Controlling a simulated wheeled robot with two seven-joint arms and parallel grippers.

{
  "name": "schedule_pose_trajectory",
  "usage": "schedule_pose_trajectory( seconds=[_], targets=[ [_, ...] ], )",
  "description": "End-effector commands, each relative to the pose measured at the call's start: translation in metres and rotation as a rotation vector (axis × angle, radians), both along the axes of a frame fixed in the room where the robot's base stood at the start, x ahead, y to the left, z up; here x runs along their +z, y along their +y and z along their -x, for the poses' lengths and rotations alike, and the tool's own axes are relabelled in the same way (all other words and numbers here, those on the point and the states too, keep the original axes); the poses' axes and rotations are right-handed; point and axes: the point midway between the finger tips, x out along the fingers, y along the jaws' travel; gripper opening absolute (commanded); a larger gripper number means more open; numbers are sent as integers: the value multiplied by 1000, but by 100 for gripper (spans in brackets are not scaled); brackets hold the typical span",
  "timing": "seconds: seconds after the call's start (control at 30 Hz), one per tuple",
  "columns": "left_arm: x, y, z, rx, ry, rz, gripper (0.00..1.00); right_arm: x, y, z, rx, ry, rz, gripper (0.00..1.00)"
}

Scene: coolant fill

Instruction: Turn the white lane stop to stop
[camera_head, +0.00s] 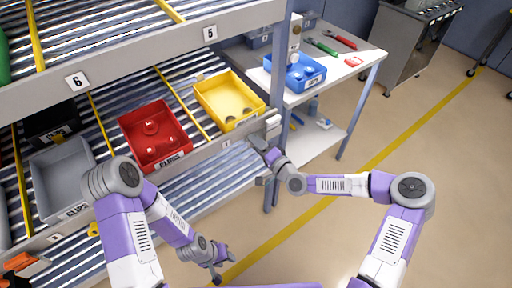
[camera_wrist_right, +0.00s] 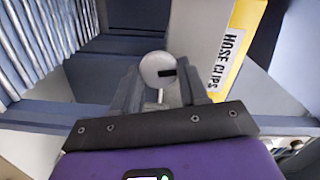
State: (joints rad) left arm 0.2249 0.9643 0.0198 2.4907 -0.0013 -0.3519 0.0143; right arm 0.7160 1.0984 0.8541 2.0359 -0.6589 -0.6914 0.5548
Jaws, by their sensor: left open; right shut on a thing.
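The white lane stop (camera_wrist_right: 155,66) shows in the right wrist view as a round white knob with a short black mark on its right side. My right gripper (camera_wrist_right: 160,92) is shut on it, one finger on each side. In the head view my right gripper (camera_head: 262,150) is at the right end of the shelf's front rail, and the knob is not clear there. My left gripper (camera_head: 222,264) is open and empty, low in front of the shelf, apart from everything.
The yellow bin (camera_head: 229,99) labelled hose clips (camera_wrist_right: 232,45) stands close to my right gripper. A red bin (camera_head: 153,133) and a grey bin (camera_head: 62,178) stand further left on the rollers. A white table (camera_head: 345,62) with a blue bin (camera_head: 295,72) stands behind.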

Motion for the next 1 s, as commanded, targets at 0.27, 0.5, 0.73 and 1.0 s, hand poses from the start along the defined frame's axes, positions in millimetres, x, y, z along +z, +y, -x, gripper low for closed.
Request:
schedule_pose_trajectory(
  seconds=[0.27,0.5,0.73,1.0],
  targets=[
    [-13,0,0,0,0,0,43,-3,-3,1,11,99,-149,0],
    [-17,0,0,0,0,0,43,-2,-5,1,15,142,-214,0],
    [-18,0,0,0,0,0,43,-2,-6,1,16,154,-232,0],
    [-17,0,0,0,0,0,43,-2,-5,1,16,155,-233,0]
  ],
)
